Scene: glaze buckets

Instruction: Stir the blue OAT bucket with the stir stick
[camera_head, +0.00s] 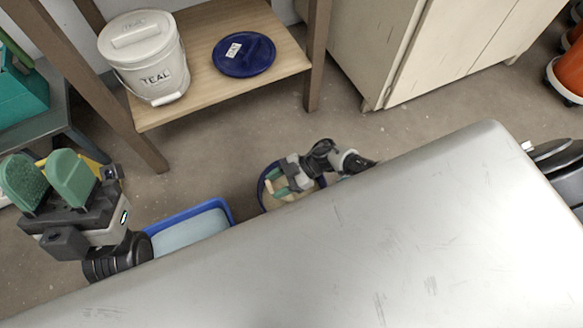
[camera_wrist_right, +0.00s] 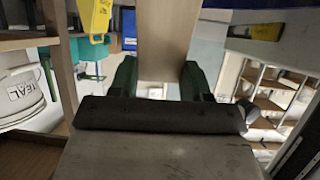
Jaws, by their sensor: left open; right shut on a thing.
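A round dark-blue-rimmed bucket (camera_head: 261,188) stands low near the middle of the head view. Pale cream contents show inside; no label is readable, and its right side is hidden. My right gripper (camera_head: 279,182) is over the bucket's mouth with its green fingers closed. In the right wrist view the gripper (camera_wrist_right: 157,78) is shut on a flat tan wooden stir stick (camera_wrist_right: 167,40). The stick's far end is out of that view, and I cannot tell how deep it sits in the bucket. My left gripper (camera_head: 47,182) is open and empty at the left, fingers wide apart.
A white TEAL bucket (camera_head: 150,58) and a dark blue lid (camera_head: 244,55) sit on a wooden shelf (camera_head: 205,95) behind. A blue-rimmed tray (camera_head: 178,218) is left of the bucket. A pale cabinet (camera_head: 385,50) stands at the back. Floor (camera_head: 225,145) is clear between.

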